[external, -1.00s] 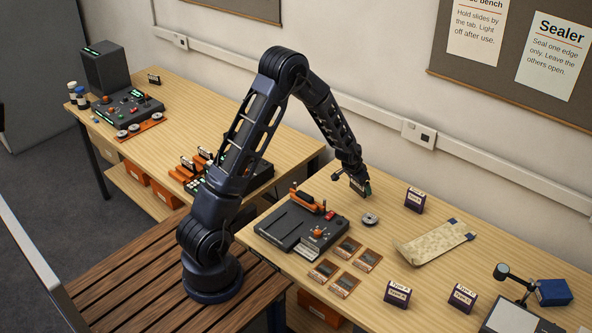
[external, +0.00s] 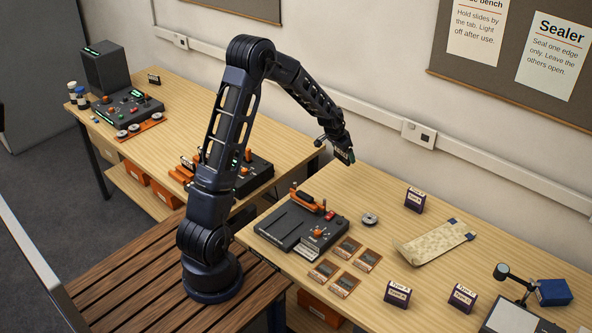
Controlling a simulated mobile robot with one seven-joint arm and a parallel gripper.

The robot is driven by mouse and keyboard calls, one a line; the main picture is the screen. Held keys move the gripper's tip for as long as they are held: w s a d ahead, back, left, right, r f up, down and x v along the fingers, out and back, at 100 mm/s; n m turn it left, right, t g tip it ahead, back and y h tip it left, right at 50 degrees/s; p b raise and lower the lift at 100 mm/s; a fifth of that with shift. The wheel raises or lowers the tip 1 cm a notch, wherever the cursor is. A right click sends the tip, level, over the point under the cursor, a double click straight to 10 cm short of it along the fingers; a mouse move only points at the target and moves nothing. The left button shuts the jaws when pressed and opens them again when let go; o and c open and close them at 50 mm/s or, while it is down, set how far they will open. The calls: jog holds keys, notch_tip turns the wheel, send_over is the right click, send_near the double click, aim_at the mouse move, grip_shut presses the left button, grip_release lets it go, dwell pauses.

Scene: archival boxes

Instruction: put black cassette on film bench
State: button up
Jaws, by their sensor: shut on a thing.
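My gripper (external: 341,147) is in the air over the back left part of the near bench (external: 352,180), by the gap between the two benches. It is shut on a small dark block (external: 345,156) with a greenish edge, which looks like the black cassette. The block is clear of the bench top, and the fingers partly hide it. A second bench (external: 212,106) stands to the left and further back. Another small black block (external: 154,79) with a pale label stands at the back of the left bench.
A dark machine (external: 300,222) with orange parts and a small metal reel (external: 370,219) sit near the gripper. A purple box (external: 415,199) stands to the right. The left bench holds a control deck (external: 127,106) and another machine (external: 252,177); its middle top is free.

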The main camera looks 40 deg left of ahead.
jog(key=r, duration=0.1)
notch_tip(320, 180, up, 6)
jog(key=m+g+h, duration=0.3)
jog(key=m+g, duration=0.1)
jog(key=m, duration=1.1)
send_over(436, 276)
jog(key=a, duration=0.2)
notch_tip(436, 276, down, 20)
jog(key=shift+r, duration=0.1)
jog(key=o, duration=0.9)
